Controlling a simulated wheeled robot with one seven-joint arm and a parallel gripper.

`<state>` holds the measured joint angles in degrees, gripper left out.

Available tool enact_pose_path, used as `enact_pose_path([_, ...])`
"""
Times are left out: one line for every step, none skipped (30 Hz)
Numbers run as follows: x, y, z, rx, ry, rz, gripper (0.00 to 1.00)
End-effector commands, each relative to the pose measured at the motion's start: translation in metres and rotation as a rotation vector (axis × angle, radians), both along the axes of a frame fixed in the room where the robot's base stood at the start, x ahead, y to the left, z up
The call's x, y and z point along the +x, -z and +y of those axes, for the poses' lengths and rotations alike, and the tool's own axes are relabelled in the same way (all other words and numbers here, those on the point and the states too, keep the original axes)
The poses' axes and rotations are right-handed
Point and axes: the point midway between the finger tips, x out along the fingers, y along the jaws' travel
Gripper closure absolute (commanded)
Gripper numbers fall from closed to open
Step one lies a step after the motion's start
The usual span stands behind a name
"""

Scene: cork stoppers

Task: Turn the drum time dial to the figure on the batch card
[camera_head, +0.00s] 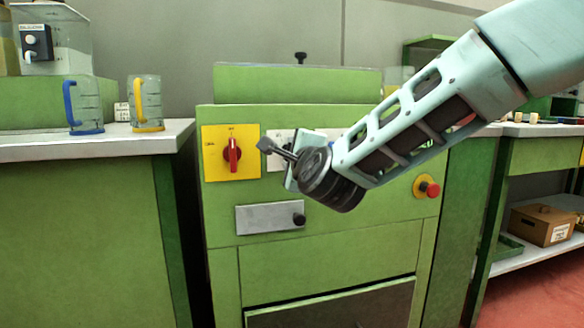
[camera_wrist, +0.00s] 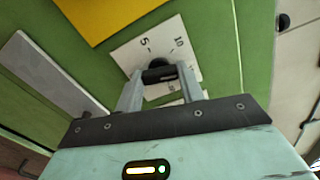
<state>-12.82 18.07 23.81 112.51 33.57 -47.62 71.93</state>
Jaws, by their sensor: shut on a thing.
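The time dial's white plate (camera_wrist: 162,36) is on the machine's green front, with figures 5 and 10 readable in the wrist view. Its dark knob (camera_wrist: 160,73) sits between my fingertips, and my gripper (camera_wrist: 160,78) is shut on it. My fingers hide part of the plate and its other marks. I cannot tell which figure the knob points to. In the head view my gripper (camera_head: 270,147) reaches the machine front from the right, and part of the white plate (camera_head: 279,134) shows behind it.
Left of the dial is a yellow plate (camera_head: 213,165) with a red rotary switch (camera_head: 232,154). Below is a grey panel (camera_head: 262,217) with a black knob (camera_head: 299,220). A red button (camera_head: 433,190) is at the right. Two jugs stand on the left counter (camera_head: 95,147).

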Motion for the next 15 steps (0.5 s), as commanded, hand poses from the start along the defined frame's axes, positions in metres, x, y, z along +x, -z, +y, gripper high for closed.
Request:
enact_pose_path([0.0002, 0.0053, -0.0011, 0.036, 0.002, 0.008, 0.85])
enact_pose_path([0.0002, 0.0051, -0.001, 0.058, 0.002, 0.012, 0.85])
enact_pose_path([0.0, 0.0048, -0.0007, 0.084, 0.001, 0.017, 0.85])
enact_pose_path([-0.0001, 0.0048, -0.0005, 0.105, 0.001, 0.022, 0.85])
enact_pose_path([-0.0001, 0.0047, -0.0005, 0.121, 0.001, 0.025, 0.85])
enact_pose_path([-0.0001, 0.0045, -0.0007, 0.145, 0.002, 0.03, 0.85])
enact_pose_path([0.0, 0.0044, -0.0008, 0.16, 0.002, 0.033, 0.85])
enact_pose_path([0.0001, 0.0043, -0.0008, 0.174, 0.002, 0.036, 0.85])
enact_pose_path([0.0, 0.0042, -0.0007, 0.192, 0.002, 0.04, 0.85])
enact_pose_path([0.0001, 0.0041, -0.0006, 0.204, 0.0, 0.043, 0.85])
enact_pose_path([0.0001, 0.0039, -0.0005, 0.214, 0.0, 0.045, 0.85])
enact_pose_path([0.0001, 0.0037, -0.0004, 0.228, 0.0, 0.048, 0.85])
enact_pose_path([0.0001, 0.0035, -0.0004, 0.237, 0.001, 0.051, 0.85])
enact_pose_path([0.0001, 0.0033, -0.0003, 0.244, 0.001, 0.052, 0.85])
enact_pose_path([0.0001, 0.0031, -0.0003, 0.252, 0.001, 0.054, 0.85])
